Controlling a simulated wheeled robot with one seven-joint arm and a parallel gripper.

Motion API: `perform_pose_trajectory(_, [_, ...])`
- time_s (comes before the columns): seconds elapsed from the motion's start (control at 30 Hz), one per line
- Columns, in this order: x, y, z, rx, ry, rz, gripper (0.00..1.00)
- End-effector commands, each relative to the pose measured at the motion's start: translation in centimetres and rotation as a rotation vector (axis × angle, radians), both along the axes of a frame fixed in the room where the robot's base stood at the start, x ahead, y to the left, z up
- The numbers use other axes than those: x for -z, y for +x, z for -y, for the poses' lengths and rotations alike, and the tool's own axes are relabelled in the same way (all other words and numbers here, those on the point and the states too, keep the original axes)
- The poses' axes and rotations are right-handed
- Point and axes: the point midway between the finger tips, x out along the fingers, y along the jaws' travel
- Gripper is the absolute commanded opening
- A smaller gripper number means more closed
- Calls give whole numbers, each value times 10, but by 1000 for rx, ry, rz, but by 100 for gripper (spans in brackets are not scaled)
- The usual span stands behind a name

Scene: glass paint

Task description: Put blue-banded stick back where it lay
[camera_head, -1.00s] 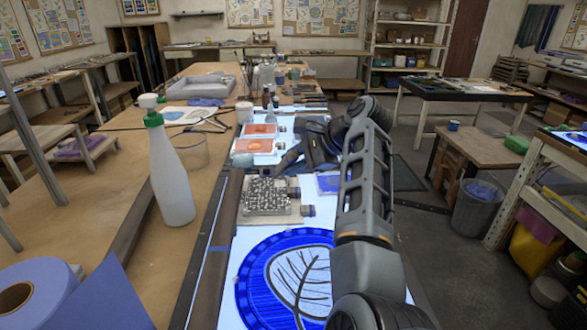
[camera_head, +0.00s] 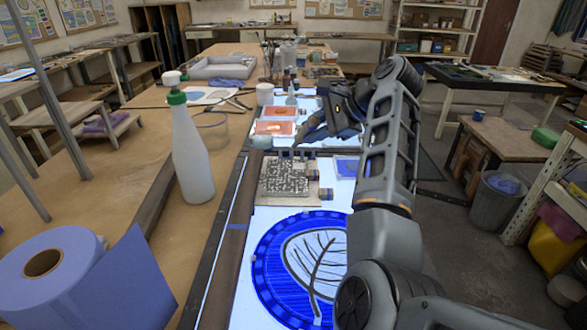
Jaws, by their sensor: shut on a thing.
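My gripper (camera_head: 303,137) hangs over the far part of the lit table, just right of the orange pieces. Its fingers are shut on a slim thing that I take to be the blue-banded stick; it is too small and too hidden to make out. The hand and forearm cover part of the table behind and to the right. Where the stick lay cannot be told from this view. Small upright grey posts (camera_head: 297,153) stand just below the gripper, at the far side of the speckled block.
A speckled block (camera_head: 284,179) lies on the lit table, with two blue-and-brown pieces (camera_head: 326,194) at its right. A blue leaf panel (camera_head: 272,262) lies nearer. Orange pieces (camera_head: 275,127) lie beyond. A white bottle (camera_head: 190,150) and blue roll (camera_head: 60,280) stand left on bare wood.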

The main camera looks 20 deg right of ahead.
Motion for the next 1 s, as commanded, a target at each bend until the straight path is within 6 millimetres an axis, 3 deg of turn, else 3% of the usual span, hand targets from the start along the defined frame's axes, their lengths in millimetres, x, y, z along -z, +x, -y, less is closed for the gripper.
perform_pose_trajectory(0.7, [-79, 0, 0, 0, 0, 2, 0])
perform_pose_trajectory(1.0, [-91, 0, 0, 0, 0, 0, 0])
